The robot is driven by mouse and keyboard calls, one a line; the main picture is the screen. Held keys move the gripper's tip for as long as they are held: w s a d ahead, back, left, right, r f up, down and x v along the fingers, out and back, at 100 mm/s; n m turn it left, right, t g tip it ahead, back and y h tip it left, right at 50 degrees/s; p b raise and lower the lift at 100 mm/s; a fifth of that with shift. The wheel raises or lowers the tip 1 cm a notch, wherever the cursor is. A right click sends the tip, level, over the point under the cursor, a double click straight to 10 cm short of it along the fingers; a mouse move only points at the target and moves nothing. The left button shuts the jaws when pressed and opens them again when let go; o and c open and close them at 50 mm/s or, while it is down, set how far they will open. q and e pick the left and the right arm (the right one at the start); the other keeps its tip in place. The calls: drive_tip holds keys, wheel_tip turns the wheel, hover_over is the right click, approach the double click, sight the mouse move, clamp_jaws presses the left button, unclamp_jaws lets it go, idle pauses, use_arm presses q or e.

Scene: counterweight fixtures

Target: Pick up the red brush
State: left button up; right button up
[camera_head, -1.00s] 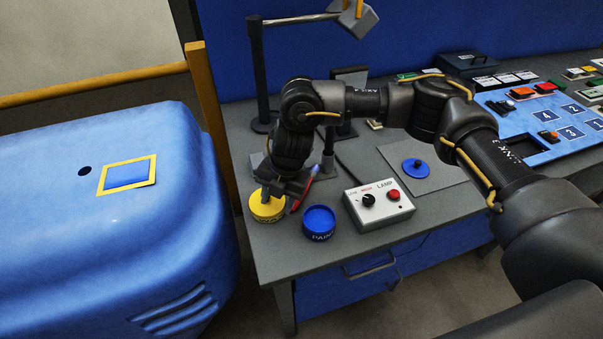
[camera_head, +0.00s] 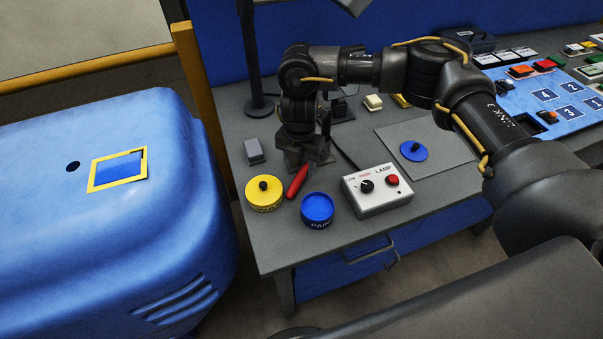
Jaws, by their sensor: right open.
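The red brush (camera_head: 298,181) is on the grey workbench, between the yellow pot and the blue paint pot. Its red handle points toward the front; its far end is hidden by my right gripper. My right gripper (camera_head: 303,168) points down at the brush's far end, with its jaws open. I cannot tell whether the fingers touch the brush. My left gripper is not in view.
The yellow pot (camera_head: 264,194) with a black knob and the blue paint pot (camera_head: 318,211) stand close in front. A lamp control box (camera_head: 378,191) is to the right. A grey block (camera_head: 254,151) and a lamp post (camera_head: 250,55) are behind left.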

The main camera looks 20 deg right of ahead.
sight(299, 177)
drive_tip(key=shift+a+f+p, duration=0.2)
drive_tip(key=shift+f+p, duration=0.35)
drive_tip(key=shift+f, duration=2.05)
drive_tip(key=shift+c, duration=0.4)
clamp_jaws()
